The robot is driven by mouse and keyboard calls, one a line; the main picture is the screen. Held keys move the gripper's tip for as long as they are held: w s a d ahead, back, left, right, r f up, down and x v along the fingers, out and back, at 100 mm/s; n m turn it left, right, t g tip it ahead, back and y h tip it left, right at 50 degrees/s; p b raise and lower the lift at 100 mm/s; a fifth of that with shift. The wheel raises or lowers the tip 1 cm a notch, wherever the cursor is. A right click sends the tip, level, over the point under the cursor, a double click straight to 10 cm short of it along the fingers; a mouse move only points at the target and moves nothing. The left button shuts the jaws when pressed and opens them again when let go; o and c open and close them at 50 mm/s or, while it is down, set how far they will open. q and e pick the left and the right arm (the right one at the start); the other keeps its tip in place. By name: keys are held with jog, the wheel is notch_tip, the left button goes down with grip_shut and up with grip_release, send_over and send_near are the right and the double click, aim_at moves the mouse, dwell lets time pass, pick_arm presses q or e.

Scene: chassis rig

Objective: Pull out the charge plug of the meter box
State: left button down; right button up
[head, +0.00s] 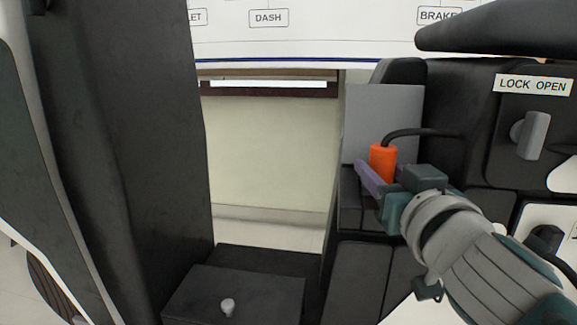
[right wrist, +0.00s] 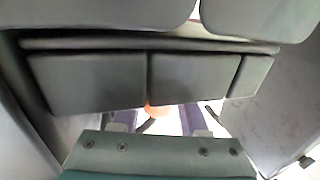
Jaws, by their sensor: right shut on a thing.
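The orange charge plug (head: 382,160) stands upright in the head view, in front of a grey box or panel (head: 385,112) that may be the meter box. A black cable (head: 420,132) runs from its top to the right. My right gripper (head: 380,180) comes in from the lower right, its purple fingers shut on the plug. In the right wrist view a bit of the orange plug (right wrist: 156,112) shows between the fingers. The plug's lower end is hidden, so I cannot tell whether it is seated. My left gripper is not in view.
A dark block with a "LOCK OPEN" label (head: 533,85) and a grey knob (head: 530,135) is at the right. A tall dark panel (head: 125,140) stands left. The middle gap is open.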

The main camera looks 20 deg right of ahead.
grip_shut()
